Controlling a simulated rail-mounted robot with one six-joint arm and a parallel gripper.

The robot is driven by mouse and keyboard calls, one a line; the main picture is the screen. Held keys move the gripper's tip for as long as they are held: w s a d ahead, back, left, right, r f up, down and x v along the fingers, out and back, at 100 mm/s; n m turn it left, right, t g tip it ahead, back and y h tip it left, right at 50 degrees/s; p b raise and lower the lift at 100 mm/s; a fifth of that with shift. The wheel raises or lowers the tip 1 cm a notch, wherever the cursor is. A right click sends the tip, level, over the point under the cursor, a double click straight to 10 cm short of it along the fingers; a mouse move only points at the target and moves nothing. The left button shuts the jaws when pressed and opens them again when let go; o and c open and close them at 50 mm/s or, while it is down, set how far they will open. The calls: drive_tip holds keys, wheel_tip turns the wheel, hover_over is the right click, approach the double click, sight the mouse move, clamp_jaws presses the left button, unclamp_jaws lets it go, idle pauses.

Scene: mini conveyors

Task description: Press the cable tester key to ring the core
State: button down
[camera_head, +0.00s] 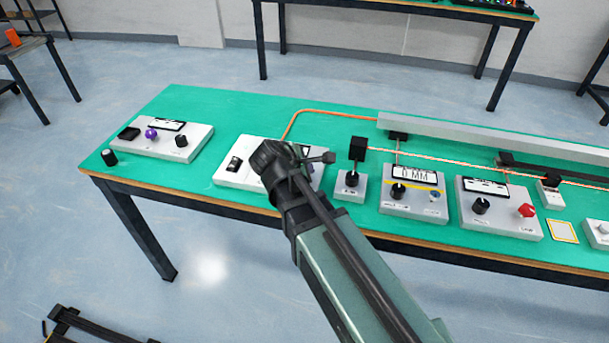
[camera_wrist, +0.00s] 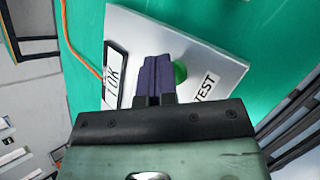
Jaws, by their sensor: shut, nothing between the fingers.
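The cable tester is a white box (camera_head: 231,176) on the green table, partly hidden behind my arm in the head view. My fingertips are hidden in the head view.
A white box with a purple knob (camera_head: 151,133) stands at the left. To the right are a small knob box (camera_head: 351,189), a box with a 0 MM display (camera_head: 411,172) and one with a red knob (camera_head: 526,210). An orange cable (camera_head: 291,122) runs behind the tester.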

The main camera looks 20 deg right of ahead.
drive_tip(key=shift+r, duration=0.1)
drive_tip(key=shift+r+p, duration=0.75)
drive_tip(key=shift+p, duration=0.05)
wheel_tip(320, 180, up, 5)
drive_tip(key=p, duration=0.5)
drive_tip(key=shift+r, duration=0.1)
idle(0.4)
